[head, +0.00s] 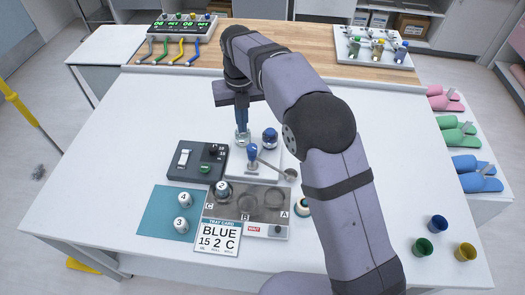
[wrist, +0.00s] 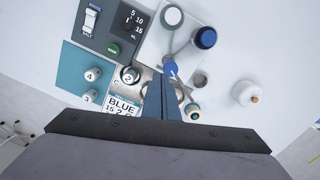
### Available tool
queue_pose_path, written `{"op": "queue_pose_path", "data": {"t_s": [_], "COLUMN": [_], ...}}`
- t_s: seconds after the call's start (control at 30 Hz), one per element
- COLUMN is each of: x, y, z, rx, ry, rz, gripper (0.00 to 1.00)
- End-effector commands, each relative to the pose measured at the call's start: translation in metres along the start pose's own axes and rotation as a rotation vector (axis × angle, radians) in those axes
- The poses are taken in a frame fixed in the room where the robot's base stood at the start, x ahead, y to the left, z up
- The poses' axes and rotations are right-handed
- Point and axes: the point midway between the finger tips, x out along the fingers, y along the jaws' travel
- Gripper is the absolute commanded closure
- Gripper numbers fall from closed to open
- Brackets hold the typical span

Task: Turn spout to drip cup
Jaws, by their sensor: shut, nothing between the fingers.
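My gripper (head: 242,140) is shut and empty, above the white dispenser base (head: 240,174), close to a blue-topped valve knob (head: 252,153). In the wrist view, its fingers (wrist: 162,80) point toward the blue knob (wrist: 170,69); contact cannot be told. A thin metal spout (head: 270,166) runs right from the knob to a small round metal cup (head: 291,174), which may be the drip cup. The grey tray (head: 245,204) has places A, B and C; cup 2 (head: 223,188) stands at C. The fingers hide part of the tray in the wrist view.
A blue-capped jar (head: 270,138) stands beside my gripper. Left are a dark control panel (head: 186,160) and a teal mat (head: 163,216) with cups 3 and 4. The card (head: 219,237) reads BLUE 15 2 C. My arm covers the right middle; the table's left is clear.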

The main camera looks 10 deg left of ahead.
Motion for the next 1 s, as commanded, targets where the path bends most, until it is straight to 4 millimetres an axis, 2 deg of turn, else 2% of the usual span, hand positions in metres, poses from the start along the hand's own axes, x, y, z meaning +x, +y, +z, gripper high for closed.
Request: {"op": "queue_pose_path", "data": {"t_s": [0.03, 0.1, 0.17, 0.2, 0.27, 0.37, 0.43, 0.6, 0.7, 0.83, 1.0], "x": [-0.019, -0.041, -0.054, -0.060, -0.063, -0.057, -0.046, -0.001, 0.012, 0.012, 0.012], "y": [0.011, 0.025, 0.033, 0.037, 0.036, 0.028, 0.017, -0.014, -0.020, -0.018, -0.016], "z": [0.002, -0.005, -0.019, -0.033, -0.054, -0.085, -0.103, -0.135, -0.137, -0.125, -0.121], "rx": [-0.020, -0.046, -0.073, -0.093, -0.122, -0.108, -0.034, 0.270, 0.439, 0.625, 0.776], "ry": [-0.039, -0.070, -0.077, -0.074, -0.066, -0.058, -0.056, -0.053, -0.087, -0.148, -0.174], "rz": [0.009, 0.018, 0.018, 0.009, -0.014, -0.059, -0.092, -0.174, -0.183, -0.153, -0.127], "gripper": [1.00, 1.00, 1.00, 1.00, 1.00, 1.00, 1.00, 1.00, 1.00, 1.00, 1.00]}}
